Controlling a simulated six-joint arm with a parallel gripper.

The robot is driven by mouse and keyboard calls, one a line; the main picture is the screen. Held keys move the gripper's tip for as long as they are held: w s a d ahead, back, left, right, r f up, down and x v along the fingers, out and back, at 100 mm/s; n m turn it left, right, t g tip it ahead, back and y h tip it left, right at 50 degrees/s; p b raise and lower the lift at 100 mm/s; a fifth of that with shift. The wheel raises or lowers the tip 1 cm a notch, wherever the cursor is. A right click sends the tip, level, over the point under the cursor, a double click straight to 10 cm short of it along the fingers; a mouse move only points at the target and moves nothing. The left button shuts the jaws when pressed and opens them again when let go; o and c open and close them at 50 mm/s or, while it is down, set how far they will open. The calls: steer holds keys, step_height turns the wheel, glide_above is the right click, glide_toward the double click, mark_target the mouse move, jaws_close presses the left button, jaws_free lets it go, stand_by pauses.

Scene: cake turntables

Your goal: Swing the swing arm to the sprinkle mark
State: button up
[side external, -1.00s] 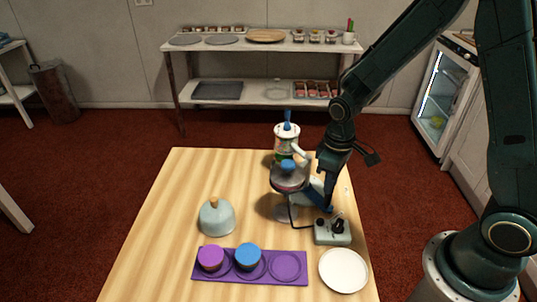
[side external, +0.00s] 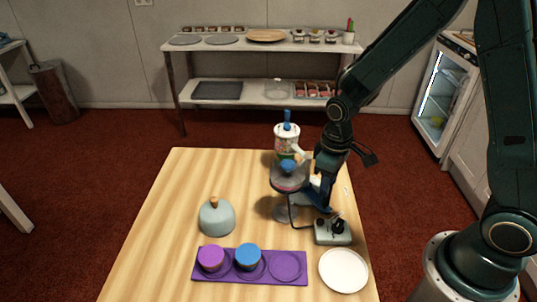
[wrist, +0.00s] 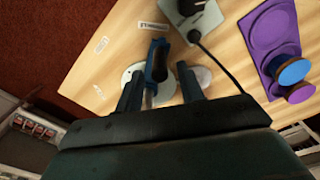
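My gripper (side external: 323,200) is low over the right side of the table, close to the turntable stand. In the wrist view my gripper (wrist: 160,85) has its two dark fingers apart, one on each side of a blue upright piece (wrist: 157,62), apparently part of the swing arm. Gaps show beside this piece. Most of the swing arm is hidden by my gripper in the side view. The white dispenser (side external: 287,144) with a blue top stands behind the turntable (side external: 285,212). Small white labels (wrist: 153,28) lie on the table; I cannot read which is the sprinkle mark.
A control box (side external: 331,236) with a cable stands right of the turntable. A grey dome (side external: 216,219) stands left. The table's left side is clear.

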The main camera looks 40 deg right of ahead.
steer(key=shift+r, duration=3.45)
steer(key=shift+s+r, duration=0.1)
steer(key=shift+r, duration=0.05)
steer(key=shift+s+r, duration=0.1)
steer(key=shift+r, duration=0.15)
steer(key=s+d+r+m+t, duration=0.1)
steer(key=s+r+m+t, duration=0.2)
steer(key=s+r, duration=1.2)
steer(key=t, duration=0.2)
steer(key=shift+s+t, duration=0.3)
steer(key=shift+s, duration=0.1)
